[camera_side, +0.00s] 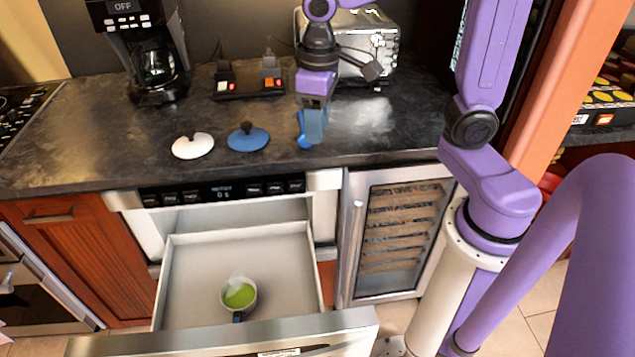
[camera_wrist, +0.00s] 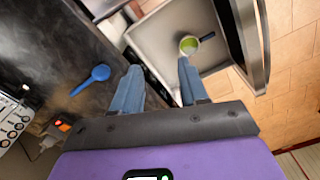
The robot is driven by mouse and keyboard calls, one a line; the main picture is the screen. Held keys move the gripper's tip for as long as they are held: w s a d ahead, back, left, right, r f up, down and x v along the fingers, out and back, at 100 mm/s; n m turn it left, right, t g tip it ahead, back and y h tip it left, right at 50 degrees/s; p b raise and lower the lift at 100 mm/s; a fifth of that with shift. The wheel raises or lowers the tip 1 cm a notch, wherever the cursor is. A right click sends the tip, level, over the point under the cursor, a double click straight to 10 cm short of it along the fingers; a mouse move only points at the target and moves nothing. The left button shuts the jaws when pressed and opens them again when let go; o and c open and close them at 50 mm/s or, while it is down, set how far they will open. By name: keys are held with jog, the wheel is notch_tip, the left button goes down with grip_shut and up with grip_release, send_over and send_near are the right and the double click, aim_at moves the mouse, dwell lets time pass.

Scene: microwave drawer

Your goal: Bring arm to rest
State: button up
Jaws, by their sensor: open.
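My purple gripper (camera_side: 312,128) hangs over the front of the dark countertop (camera_side: 100,150). In the wrist view its two blue fingers (camera_wrist: 157,75) are apart with nothing held between them. A blue spoon (camera_wrist: 93,80) lies on the counter to the left of the fingers; in the side view it (camera_side: 302,130) shows partly behind them. The microwave drawer (camera_side: 190,270) is pulled open below the counter. A mug with green liquid (camera_side: 239,294) stands in it and also shows in the wrist view (camera_wrist: 188,44).
A white lid (camera_side: 193,146) and a blue lid (camera_side: 248,138) lie on the counter. A coffee maker (camera_side: 150,55), a black switch unit (camera_side: 248,83) and a toaster (camera_side: 370,45) stand behind. A wine cooler (camera_side: 400,235) is right of the drawer.

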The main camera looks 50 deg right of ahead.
jog(key=s+d+f+n, duration=0.1)
jog(key=s+n, duration=0.3)
jog(key=s, duration=0.4)
jog(key=s+f+n, duration=0.2)
jog(key=s+n, duration=0.2)
jog(key=s, duration=0.4)
jog(key=shift+s+d+f, duration=0.25)
jog(key=shift+d+f, duration=0.1)
jog(key=shift+d, duration=0.05)
